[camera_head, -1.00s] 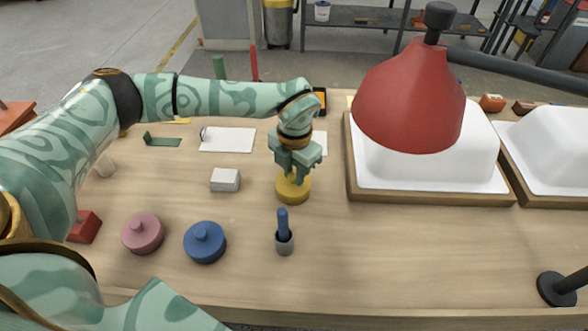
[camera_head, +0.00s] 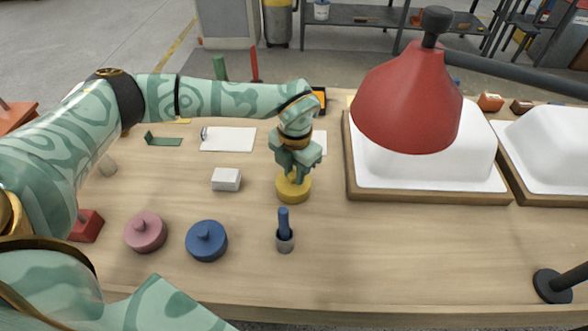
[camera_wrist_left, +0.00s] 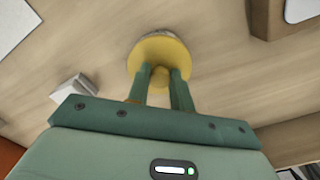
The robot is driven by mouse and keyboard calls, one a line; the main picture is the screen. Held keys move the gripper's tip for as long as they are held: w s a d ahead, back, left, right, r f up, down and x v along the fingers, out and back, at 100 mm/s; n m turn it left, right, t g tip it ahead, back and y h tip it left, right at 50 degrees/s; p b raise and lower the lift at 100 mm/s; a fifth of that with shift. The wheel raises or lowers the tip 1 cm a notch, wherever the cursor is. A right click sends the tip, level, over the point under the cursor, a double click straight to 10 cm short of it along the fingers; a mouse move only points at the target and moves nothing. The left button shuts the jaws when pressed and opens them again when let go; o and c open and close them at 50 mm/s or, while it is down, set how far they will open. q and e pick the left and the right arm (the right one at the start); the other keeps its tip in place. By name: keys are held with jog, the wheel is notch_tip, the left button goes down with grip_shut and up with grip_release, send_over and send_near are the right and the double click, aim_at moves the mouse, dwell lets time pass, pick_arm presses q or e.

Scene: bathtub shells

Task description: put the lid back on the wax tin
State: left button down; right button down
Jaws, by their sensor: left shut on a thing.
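My left gripper (camera_head: 294,174) points down and is shut on the knob of a yellow round lid (camera_head: 293,190) at the middle of the bench. In the left wrist view the yellow lid (camera_wrist_left: 158,50) shows as a disc, with the knob between the fingertips of my gripper (camera_wrist_left: 160,75). A thin greyish edge shows past the lid's far side there; I cannot tell whether this is the tin's rim, nor how the lid sits on it. My right gripper is not in view.
A white block (camera_head: 226,179) lies left. A red lamp shade (camera_head: 408,100) hangs over a white shell (camera_head: 430,172) at right.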

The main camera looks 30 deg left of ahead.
pick_arm(q)
jog(key=c, duration=0.7)
grip_release()
jog(key=shift+o, duration=0.2)
jog(key=shift+r, duration=0.1)
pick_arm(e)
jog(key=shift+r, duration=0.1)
pick_arm(q)
notch_tip(320, 180, up, 7)
jog(key=p, duration=0.6)
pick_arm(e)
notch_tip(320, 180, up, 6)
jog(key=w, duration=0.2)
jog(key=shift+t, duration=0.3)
pick_arm(q)
jog(key=shift+c, duration=0.3)
grip_shut()
